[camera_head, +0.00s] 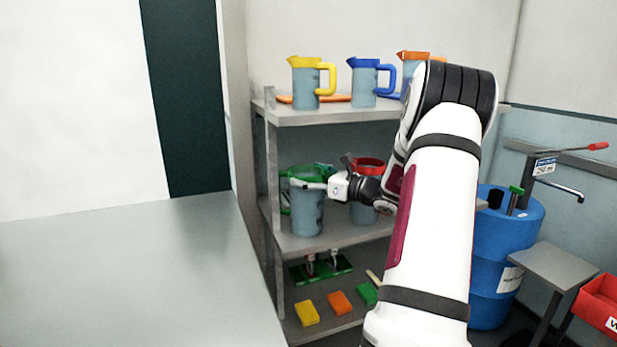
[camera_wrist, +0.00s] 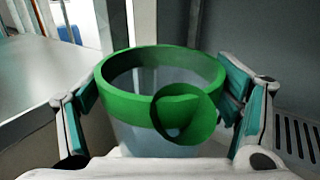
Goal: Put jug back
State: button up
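A jug with a green rim and a grey-blue translucent body (camera_head: 306,215) is upright at the left of the middle shelf (camera_head: 310,243). In the wrist view its green rim (camera_wrist: 118,100) fills the middle, with a rounded green part facing the camera. My gripper (camera_head: 318,184) reaches in from the right at rim height. In the wrist view my gripper's teal pads (camera_wrist: 160,88) lie against both sides of the rim, shut on the jug. Whether its base rests on the shelf is hard to tell.
A red-rimmed jug (camera_head: 364,212) stands close to the right. Yellow (camera_head: 305,92), blue (camera_head: 363,90) and orange (camera_head: 408,66) jugs stand on the top shelf. Sponges (camera_head: 340,302) lie on the bottom shelf. A shelf post (camera_head: 272,180) is close on the left. A grey table (camera_head: 130,270) is at left.

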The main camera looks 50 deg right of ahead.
jog(key=shift+o, duration=1)
jog(key=shift+r, duration=0.1)
